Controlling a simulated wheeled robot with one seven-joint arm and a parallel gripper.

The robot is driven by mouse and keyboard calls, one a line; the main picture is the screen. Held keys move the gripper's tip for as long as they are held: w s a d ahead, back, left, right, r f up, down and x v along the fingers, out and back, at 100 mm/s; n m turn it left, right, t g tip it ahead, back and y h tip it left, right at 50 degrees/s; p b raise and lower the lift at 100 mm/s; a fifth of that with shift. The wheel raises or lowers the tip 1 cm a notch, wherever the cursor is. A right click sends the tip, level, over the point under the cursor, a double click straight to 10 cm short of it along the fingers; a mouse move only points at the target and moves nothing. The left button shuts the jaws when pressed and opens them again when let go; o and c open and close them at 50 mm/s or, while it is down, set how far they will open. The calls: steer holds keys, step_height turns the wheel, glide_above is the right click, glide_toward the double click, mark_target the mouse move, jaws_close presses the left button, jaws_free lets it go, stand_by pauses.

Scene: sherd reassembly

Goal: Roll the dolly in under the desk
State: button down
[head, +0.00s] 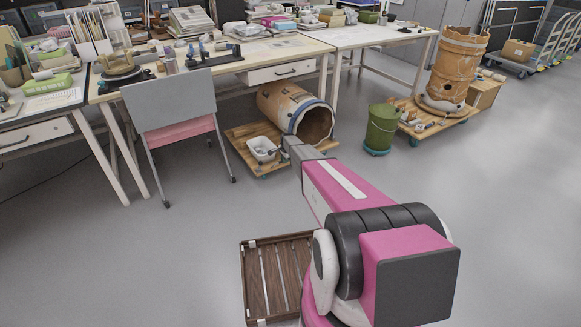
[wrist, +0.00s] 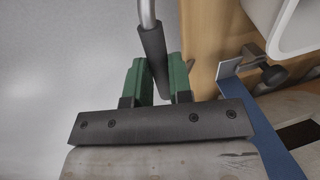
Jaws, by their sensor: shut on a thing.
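The low wooden dolly (head: 240,142) stands on the floor at the desk (head: 309,54), its front part sticking out past the desk's front edge. A large terracotta cylinder (head: 275,103) with a blue band lies on it, beside a white tub (head: 262,148). In the wrist view, my gripper (wrist: 157,78) has its green fingers shut around the dark sleeve of a metal handle (wrist: 152,48). The dolly's wood (wrist: 208,45) shows just beside them. In the head view my forearm reaches to the dolly's front and hides the fingers and handle.
A chair (head: 170,100) stands left of the dolly by the desk. A green bin (head: 381,130) stands to the right. Behind it, another dolly (head: 430,127) carries an upright cylinder (head: 457,68). A slatted wooden tray (head: 250,270) is close in front. The floor between is open.

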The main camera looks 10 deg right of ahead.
steer(key=shift+w+a, duration=0.25)
steer(key=shift+w, duration=0.4)
steer(key=shift+w+a, duration=0.2)
steer(key=shift+w, duration=0.5)
steer(key=shift+w+a, duration=0.25)
steer(key=shift+w, duration=0.5)
steer(key=c, duration=1)
jaws_free()
steer(key=shift+c, duration=0.2)
steer(key=shift+r, duration=0.1)
step_height(320, 180, up, 10)
steer(key=s, duration=0.2)
steer(key=shift+d+r, duration=0.2)
steer(key=shift+d, duration=0.1)
